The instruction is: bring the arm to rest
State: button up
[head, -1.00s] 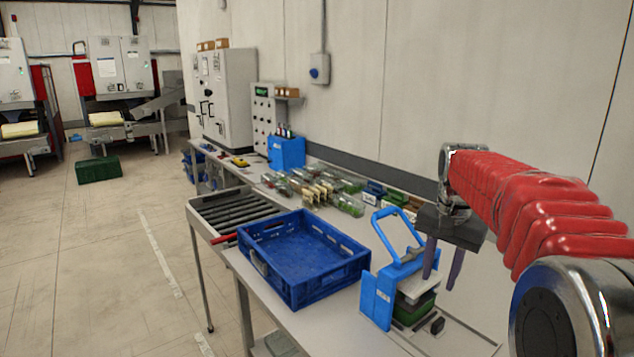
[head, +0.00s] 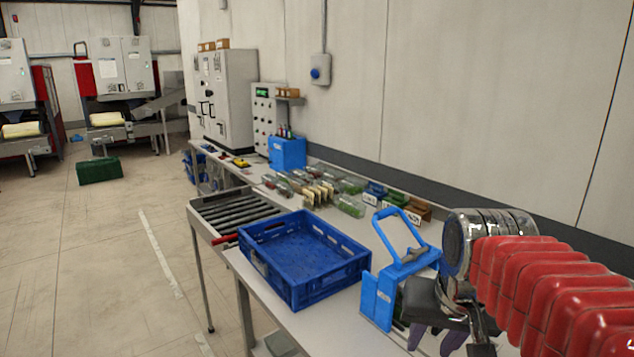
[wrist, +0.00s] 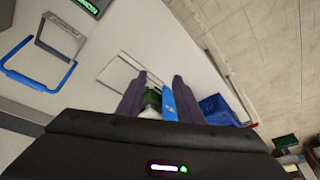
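My gripper (head: 436,340) is low at the right of the head view, just right of a blue stand with a looped handle (head: 385,290). My red-sleeved arm reaches in from the right edge and partly hides the bench there. In the wrist view my gripper (wrist: 160,85) has its two purple fingers apart. A green thing and a strip of blue show between and beyond the fingers. I see nothing clamped between them.
A blue empty crate (head: 305,258) stands on the bench left of the blue stand, beside a roller conveyor (head: 235,208). Several bagged items (head: 315,190) and small bins line the wall side. A green crate (head: 99,170) lies on the open floor at left.

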jog(key=s+a+f+n+t, duration=0.1)
jog(key=s+a+f+n, duration=0.1)
jog(key=s+f, duration=0.3)
jog(key=shift+s+a+f+n, duration=0.3)
jog(key=shift+s+n, duration=0.1)
jog(key=shift+s, duration=1.65)
